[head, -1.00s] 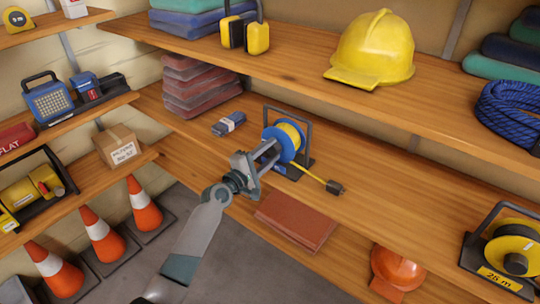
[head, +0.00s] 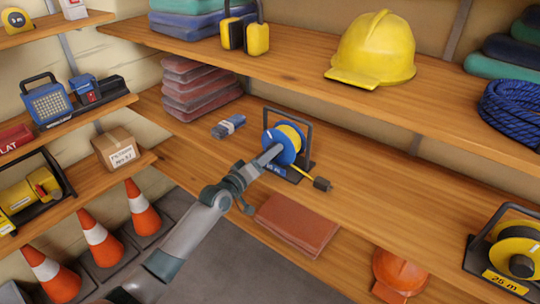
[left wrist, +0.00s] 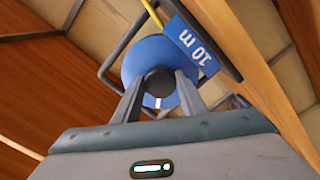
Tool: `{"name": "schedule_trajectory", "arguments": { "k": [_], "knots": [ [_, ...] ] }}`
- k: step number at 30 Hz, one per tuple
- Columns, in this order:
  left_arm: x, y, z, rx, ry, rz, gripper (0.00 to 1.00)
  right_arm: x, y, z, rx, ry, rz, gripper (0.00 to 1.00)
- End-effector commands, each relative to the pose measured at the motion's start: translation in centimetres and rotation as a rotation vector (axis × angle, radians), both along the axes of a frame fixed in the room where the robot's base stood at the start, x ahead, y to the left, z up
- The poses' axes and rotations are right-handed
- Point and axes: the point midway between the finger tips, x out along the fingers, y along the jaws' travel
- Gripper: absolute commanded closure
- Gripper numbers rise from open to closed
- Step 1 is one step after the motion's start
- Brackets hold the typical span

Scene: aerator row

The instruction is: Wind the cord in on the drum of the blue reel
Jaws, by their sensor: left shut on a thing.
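The blue reel (head: 273,136) stands on the middle shelf in a dark frame, with yellow cord on its drum. A short length of yellow cord (head: 302,179) runs from it to a dark plug (head: 321,184) lying on the shelf. My left gripper (head: 269,157) reaches up to the reel's front face. In the left wrist view its fingers (left wrist: 159,88) are shut on a dark round knob (left wrist: 158,76) in front of the blue disc (left wrist: 143,52). A "10 m" label (left wrist: 194,46) shows beside it. My right gripper is not in view.
A small blue-grey item (head: 228,126) lies left of the reel. A yellow "25 m" reel (head: 515,250) stands far right. The shelf right of the plug is clear.

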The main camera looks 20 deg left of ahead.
Motion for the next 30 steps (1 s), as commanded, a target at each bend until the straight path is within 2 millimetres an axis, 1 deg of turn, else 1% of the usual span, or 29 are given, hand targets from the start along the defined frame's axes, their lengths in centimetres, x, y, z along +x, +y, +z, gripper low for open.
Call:
{"name": "schedule_trajectory", "arguments": {
  "k": [9,18,24,30],
  "knots": [
    [0.0,0.0,-0.2,0.286,-0.100,-0.002,0.84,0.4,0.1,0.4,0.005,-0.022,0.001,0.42],
    [0.0,0.1,-0.3,0.512,-0.182,-0.001,0.84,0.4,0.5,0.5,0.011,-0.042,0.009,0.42],
    [0.0,0.1,-0.3,0.605,-0.214,-0.002,0.84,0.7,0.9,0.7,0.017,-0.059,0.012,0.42],
    [0.0,0.1,-0.4,0.644,-0.228,-0.002,0.84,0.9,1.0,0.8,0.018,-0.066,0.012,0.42]
  ]
}}
